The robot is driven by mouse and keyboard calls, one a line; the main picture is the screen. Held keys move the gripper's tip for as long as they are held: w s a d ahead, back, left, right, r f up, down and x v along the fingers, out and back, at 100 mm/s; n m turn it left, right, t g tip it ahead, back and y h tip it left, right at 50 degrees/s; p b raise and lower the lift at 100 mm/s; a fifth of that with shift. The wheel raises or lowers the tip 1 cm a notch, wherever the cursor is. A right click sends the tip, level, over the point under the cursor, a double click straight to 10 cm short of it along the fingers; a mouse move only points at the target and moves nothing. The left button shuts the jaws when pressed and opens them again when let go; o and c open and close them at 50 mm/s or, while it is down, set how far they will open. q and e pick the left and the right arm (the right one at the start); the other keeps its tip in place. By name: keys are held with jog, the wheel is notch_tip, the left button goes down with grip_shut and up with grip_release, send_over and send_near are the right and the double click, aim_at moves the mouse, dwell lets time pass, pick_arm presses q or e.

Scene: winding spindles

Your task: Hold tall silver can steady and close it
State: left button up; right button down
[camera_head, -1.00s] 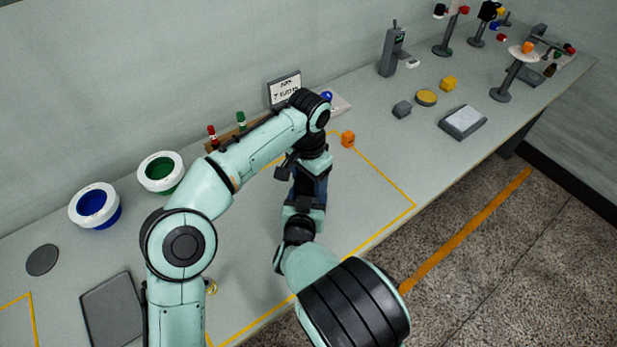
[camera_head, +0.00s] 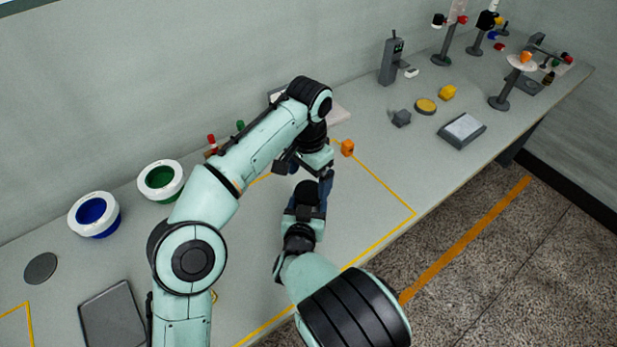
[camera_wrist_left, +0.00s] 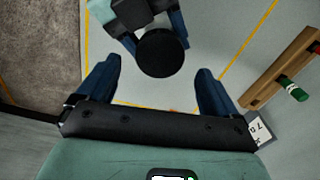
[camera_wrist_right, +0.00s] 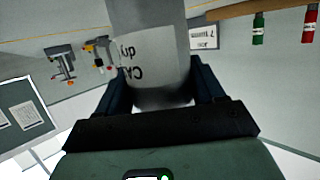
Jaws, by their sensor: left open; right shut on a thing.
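The tall silver can (camera_wrist_right: 155,30) with a white printed label stands between the fingers of my right gripper (camera_wrist_right: 160,85), which is shut on it. In the left wrist view a round black top (camera_wrist_left: 160,53) shows at the can's place. I cannot tell whether it is a seated lid. My left gripper (camera_wrist_left: 157,68) is open, with one finger to each side of that black disc and apart from it in the picture. In the head view my left gripper (camera_head: 306,172) is close above my right gripper, and my arms hide the can.
An orange cube (camera_head: 347,148) lies just beyond the grippers. A wooden rack (camera_wrist_left: 285,70) with red and green pieces stands by the wall. White-rimmed blue (camera_head: 94,214) and green (camera_head: 161,180) bowls stand to the left.

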aim_at(309, 191)
pick_arm(q)
jog(key=shift+c, duration=1.3)
jog(key=n, duration=0.2)
jog(key=r+n, duration=0.1)
jog(key=n, duration=0.5)
jog(key=shift+r+n, duration=0.3)
jog(key=shift+r, duration=0.1)
jog(key=n, duration=0.2)
jog(key=r+n, duration=0.1)
jog(key=n, duration=0.4)
jog(key=shift+r+n, duration=0.3)
jog(key=shift+n, duration=0.1)
jog(key=shift+f, duration=4)
